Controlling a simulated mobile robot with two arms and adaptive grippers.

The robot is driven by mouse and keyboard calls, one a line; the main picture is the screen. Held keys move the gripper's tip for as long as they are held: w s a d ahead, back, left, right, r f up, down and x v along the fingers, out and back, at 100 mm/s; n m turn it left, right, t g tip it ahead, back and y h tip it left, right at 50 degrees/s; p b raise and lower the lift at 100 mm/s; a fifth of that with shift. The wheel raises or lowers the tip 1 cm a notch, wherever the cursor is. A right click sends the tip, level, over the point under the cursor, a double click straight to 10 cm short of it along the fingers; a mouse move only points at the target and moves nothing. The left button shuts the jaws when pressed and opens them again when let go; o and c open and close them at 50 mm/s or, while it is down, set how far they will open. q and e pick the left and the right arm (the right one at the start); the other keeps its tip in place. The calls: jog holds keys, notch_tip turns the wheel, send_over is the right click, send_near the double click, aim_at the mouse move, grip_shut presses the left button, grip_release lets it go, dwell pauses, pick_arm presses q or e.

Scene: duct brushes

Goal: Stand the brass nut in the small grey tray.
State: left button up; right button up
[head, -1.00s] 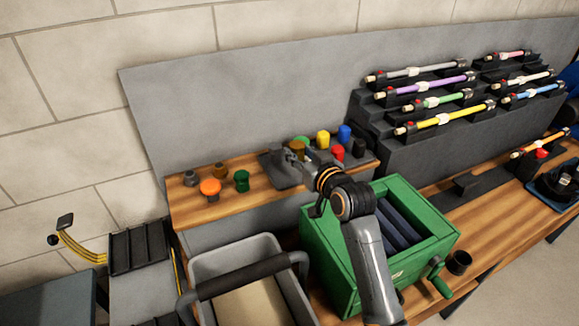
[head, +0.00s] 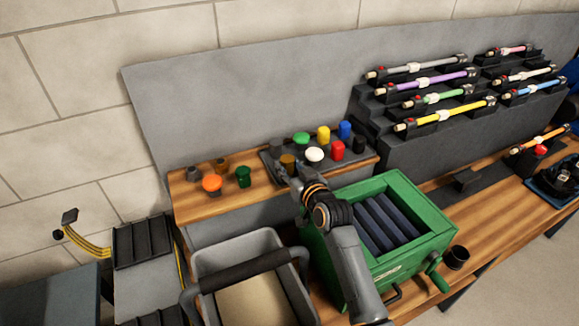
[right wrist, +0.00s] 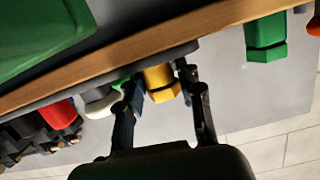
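The brass nut (head: 288,160) stands at the left front of the small grey tray (head: 268,155) in the head view, partly hidden by my gripper. In the right wrist view the brass nut (right wrist: 161,82) shows as a yellow six-sided piece between the fingertips. My right gripper (head: 287,178) is just in front of it. In the right wrist view its two fingers (right wrist: 162,88) are spread, with gaps beside the nut, so it looks open and not gripping. My left gripper is out of view.
The tray also holds a white piece (head: 314,154), a red one (head: 337,150) and several others. A green nut (head: 243,177) and an orange piece (head: 211,184) stand left on the wooden shelf. A green box (head: 427,205) and a grey handled bin (head: 215,262) stand in front.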

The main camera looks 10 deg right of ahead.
jog(key=shift+o, duration=1)
jog(key=shift+r, duration=0.15)
jog(key=shift+s+d, duration=0.15)
jog(key=shift+s, duration=0.25)
jog(key=b+v, duration=0.1)
jog(key=v, duration=1)
jog(key=shift+s+b, duration=0.1)
jog(key=shift+b, duration=0.2)
